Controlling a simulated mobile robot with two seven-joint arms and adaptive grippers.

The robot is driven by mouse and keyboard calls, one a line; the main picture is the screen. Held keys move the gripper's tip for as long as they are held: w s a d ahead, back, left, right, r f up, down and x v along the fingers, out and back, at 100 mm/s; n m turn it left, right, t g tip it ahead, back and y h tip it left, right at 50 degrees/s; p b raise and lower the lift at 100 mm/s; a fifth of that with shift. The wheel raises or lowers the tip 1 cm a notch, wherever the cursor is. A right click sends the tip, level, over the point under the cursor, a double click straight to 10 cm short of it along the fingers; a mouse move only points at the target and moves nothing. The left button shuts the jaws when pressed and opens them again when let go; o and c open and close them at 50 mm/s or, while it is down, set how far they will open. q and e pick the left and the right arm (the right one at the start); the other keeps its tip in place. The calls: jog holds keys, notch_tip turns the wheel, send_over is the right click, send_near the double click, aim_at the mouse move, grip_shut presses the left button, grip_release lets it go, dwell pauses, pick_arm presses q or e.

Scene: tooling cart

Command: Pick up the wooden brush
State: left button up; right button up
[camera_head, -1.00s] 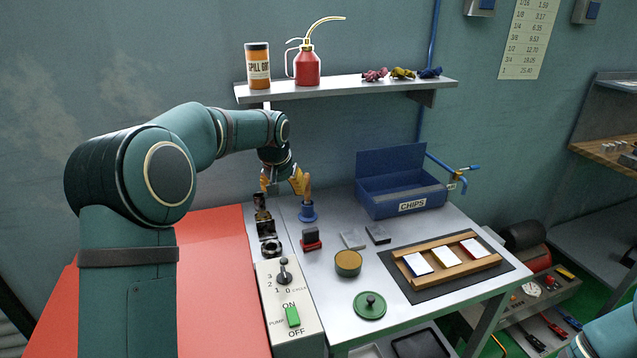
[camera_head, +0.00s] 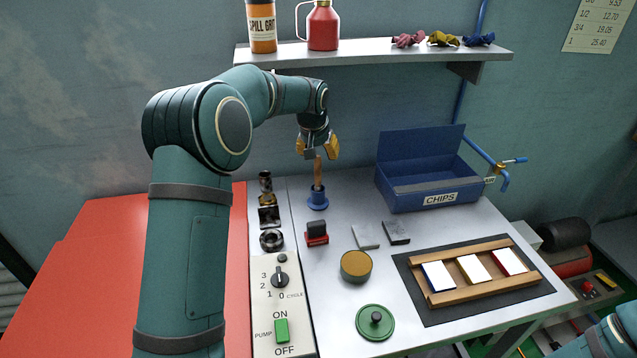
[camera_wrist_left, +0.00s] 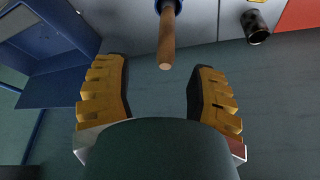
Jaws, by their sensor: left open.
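The wooden brush (camera_head: 318,172) stands upright in a small blue holder (camera_head: 317,198) at the back of the grey cart top; only its brown handle shows, and its lower end is hidden in the holder. My left gripper (camera_head: 317,156) is open above the handle, with yellow fingers apart. In the left wrist view the handle (camera_wrist_left: 167,45) points in between the open fingers (camera_wrist_left: 160,92), with its tip short of them and touching neither. Of my right arm, only a link shows at the lower right corner; its gripper is out of view.
A shelf (camera_head: 360,55) with an orange container and a red oil can (camera_head: 323,28) is above and behind. A blue chips box (camera_head: 420,195) stands to the right. Dark fittings (camera_head: 268,216) stand left of the holder. A red stamp-like block (camera_head: 316,234) is in front.

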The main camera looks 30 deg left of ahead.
aim_at(319, 166)
pick_arm(q)
jog(key=shift+x, duration=1.2)
jog(key=x, duration=0.3)
jog(key=b+x, duration=0.1)
jog(key=shift+a+f, duration=0.3)
jog(key=shift+a, duration=0.1)
jog(key=shift+w+f, duration=0.2)
jog(key=shift+f, duration=0.1)
grip_shut()
